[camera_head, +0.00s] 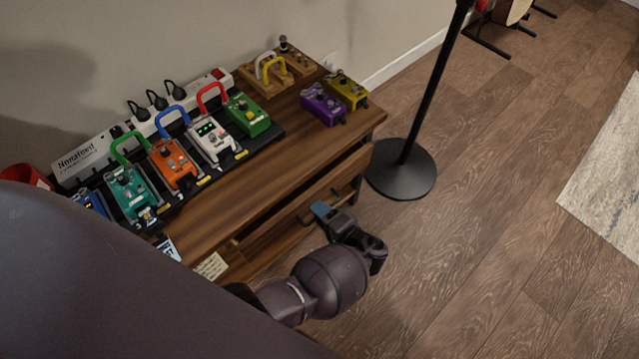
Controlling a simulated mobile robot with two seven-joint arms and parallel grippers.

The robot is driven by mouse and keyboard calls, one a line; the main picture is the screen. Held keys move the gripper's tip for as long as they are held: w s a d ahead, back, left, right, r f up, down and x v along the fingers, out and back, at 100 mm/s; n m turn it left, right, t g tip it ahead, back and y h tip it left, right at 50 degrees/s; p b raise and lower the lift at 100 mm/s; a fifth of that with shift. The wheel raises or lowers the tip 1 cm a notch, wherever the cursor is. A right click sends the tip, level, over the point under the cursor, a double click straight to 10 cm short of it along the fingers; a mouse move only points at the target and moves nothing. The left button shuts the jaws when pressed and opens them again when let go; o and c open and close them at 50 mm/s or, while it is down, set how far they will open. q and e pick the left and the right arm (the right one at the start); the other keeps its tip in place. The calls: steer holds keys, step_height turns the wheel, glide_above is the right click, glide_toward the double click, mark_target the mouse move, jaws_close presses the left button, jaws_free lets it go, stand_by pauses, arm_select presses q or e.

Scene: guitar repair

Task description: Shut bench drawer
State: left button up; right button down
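The wooden bench (306,148) stands against the wall at the left. Its drawer (312,196) sits below the top, and its front stands out past the bench edge, so it looks partly open. A dark handle (345,197) shows on the drawer front. My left gripper (328,214) is at the drawer front, close to the handle. Whether it touches the drawer is unclear, and its finger gap cannot be made out. The near end of the drawer is partly hidden by my arm. My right gripper is not in view.
Colored pedals, including a green one (247,114) and a purple one (323,104), and a power strip (92,154) are on the bench. A black stand's round base (401,170) is close to the bench's right end. Open wood floor (480,240) lies to the right.

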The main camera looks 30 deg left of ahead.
mark_target(310, 203)
arm_select(q)
jaws_close()
steer(key=shift+r+x, duration=0.2)
steer(key=shift+x, duration=0.85)
steer(key=shift+r+x, duration=0.25)
steer(key=shift+x, duration=0.8)
steer(key=shift+a, duration=0.1)
jaws_free()
